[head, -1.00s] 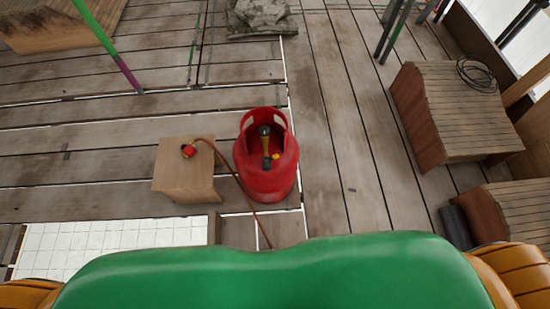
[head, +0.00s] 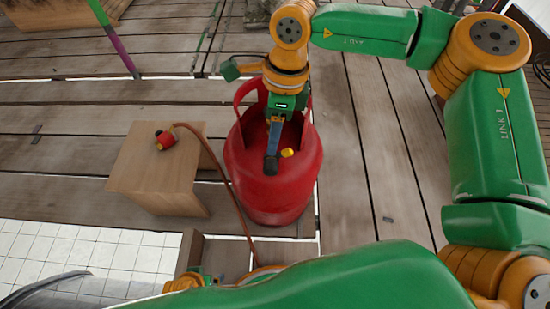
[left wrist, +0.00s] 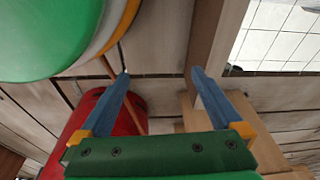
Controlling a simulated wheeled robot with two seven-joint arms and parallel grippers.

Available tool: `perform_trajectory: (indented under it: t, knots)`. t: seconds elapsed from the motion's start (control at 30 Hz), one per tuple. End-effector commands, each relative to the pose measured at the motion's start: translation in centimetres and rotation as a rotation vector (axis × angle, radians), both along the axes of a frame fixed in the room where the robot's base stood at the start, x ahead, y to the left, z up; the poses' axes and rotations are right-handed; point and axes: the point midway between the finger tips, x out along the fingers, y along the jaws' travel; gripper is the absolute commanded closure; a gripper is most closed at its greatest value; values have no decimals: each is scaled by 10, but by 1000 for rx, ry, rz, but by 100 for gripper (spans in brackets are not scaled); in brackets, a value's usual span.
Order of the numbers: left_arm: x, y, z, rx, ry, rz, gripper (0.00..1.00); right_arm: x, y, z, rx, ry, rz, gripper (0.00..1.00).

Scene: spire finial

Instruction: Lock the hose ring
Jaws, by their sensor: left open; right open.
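A red gas cylinder (head: 270,185) stands upright on the deck in the head view, with a dark valve part (head: 271,163) and a small yellow knob (head: 287,153) in its collar. A brown hose (head: 228,185) runs from a red fitting (head: 165,140) on a wooden stool (head: 145,170) down past the cylinder; I take the fitting as the hose ring. My right gripper (head: 273,150) is open, reaching down into the collar at the valve; contact is unclear. My left gripper (left wrist: 158,74) is open and empty, with the cylinder (left wrist: 75,115) and stool (left wrist: 192,112) beyond its fingers.
A green and purple pole (head: 118,45) stands at the upper left. White tiles (head: 70,245) fill the lower left. My right arm spans the upper right. Deck planks (head: 350,170) right of the cylinder are clear.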

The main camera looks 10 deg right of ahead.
Motion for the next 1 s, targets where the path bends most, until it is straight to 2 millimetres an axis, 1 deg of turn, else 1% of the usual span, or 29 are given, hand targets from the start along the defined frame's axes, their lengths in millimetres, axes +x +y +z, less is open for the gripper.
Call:
perform_trajectory:
  t: [0.03, 0.1, 0.13, 0.17, 0.3, 0.43, 0.5, 0.6, 0.8, 0.83, 0.87, 0.9, 0.97, 1.0]
  knots:
    - [2, 0, -12, -1, -3, 1, 0, 3, -18, -9, -75, -35, 11, 55]
    - [5, 0, -10, -1, -7, 2, 0, 5, -33, -7, -138, -56, 21, 55]
    - [6, -1, -8, -2, -8, 2, 0, 5, -36, -9, -150, -58, 23, 55]
    - [8, -1, -5, -2, -12, 2, 0, 5, -37, -13, -154, -59, 24, 55]
    - [19, -4, 12, -7, -25, 4, 0, 5, -37, -41, -152, -57, 24, 55]
    - [25, -6, 26, -10, -34, 6, 0, 5, -36, -61, -149, -56, 23, 55]
    - [27, -6, 31, -11, -37, 6, 0, 5, -36, -67, -149, -56, 23, 55]
    - [28, -6, 36, -12, -38, 6, 0, 5, -35, -71, -146, -58, 23, 55]
    - [28, -6, 37, -12, -37, 6, 0, 5, -35, -71, -147, -58, 22, 55]
    - [28, -6, 37, -11, -37, 6, 0, 5, -35, -71, -146, -57, 22, 60]
    - [28, -6, 37, -12, -37, 6, 0, 5, -35, -71, -145, -57, 22, 68]
    - [28, -6, 37, -11, -37, 6, 0, 5, -35, -71, -145, -57, 22, 79]
    - [28, -6, 37, -11, -37, 6, 0, 5, -35, -71, -145, -57, 22, 96]
    - [28, -6, 37, -11, -37, 6, 0, 5, -35, -71, -145, -57, 22, 100]
